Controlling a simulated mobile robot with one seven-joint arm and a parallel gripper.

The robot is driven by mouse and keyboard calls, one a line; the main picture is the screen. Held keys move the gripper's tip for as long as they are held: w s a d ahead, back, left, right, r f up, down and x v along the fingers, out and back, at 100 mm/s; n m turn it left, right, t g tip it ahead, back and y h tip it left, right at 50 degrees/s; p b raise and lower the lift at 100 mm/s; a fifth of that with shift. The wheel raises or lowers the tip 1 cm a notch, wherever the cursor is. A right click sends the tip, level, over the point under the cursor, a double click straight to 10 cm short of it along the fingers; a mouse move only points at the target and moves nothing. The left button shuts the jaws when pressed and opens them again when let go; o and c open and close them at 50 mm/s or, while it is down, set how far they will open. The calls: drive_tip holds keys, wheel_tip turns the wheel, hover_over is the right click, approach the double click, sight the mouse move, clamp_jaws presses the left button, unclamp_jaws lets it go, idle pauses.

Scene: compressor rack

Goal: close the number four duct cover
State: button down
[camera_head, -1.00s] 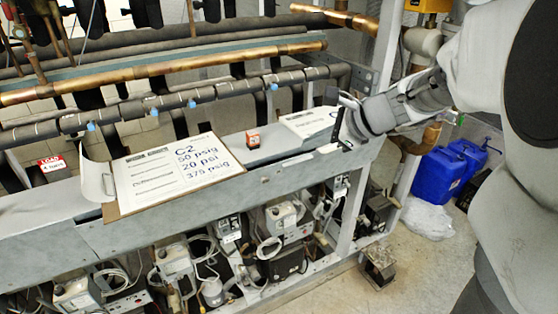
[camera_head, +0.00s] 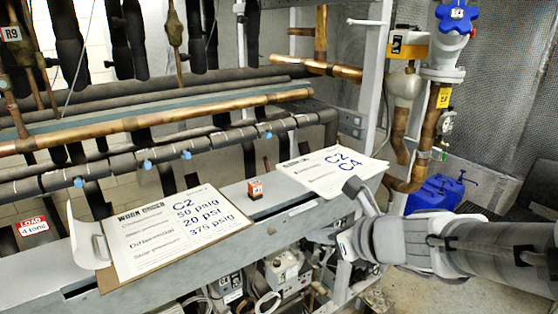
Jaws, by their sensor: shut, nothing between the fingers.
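A long grey metal duct (camera_head: 268,228) runs along the front of the rack, with flat covers on top. I see no number four marking on it, so I cannot tell which cover is number four. A dark slot shows along its edge below the right-hand sheet. My gripper (camera_head: 353,188) is at the right end of the duct, beside the lower right corner of the papers reading C2 and C4 (camera_head: 328,178). Its fingers look shut and hold nothing. I cannot tell whether they touch the duct or papers. The hand hides part of the duct's right end.
A clipboard with a C2 work order (camera_head: 165,240) lies on the duct at left. A small orange-and-black box (camera_head: 255,189) stands between the papers. Copper and black pipes (camera_head: 150,125) run behind.

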sight(273, 220)
drive_tip(key=shift+w+a+r+b+x, duration=0.15)
drive_tip(key=shift+w+r+b+x, duration=0.2)
drive_tip(key=shift+x, duration=1.75)
drive_tip(key=shift+w+a+r+b+x, duration=0.15)
drive_tip(key=shift+r+b+x, duration=0.35)
drive_tip(key=shift+x, duration=1.65)
drive_tip(key=shift+w+a+r+b+x, duration=0.2)
drive_tip(key=shift+r+b+x, duration=0.2)
drive_tip(key=shift+x, duration=1.7)
drive_tip(key=shift+r+p, duration=0.1)
drive_tip(key=shift+p, duration=0.2)
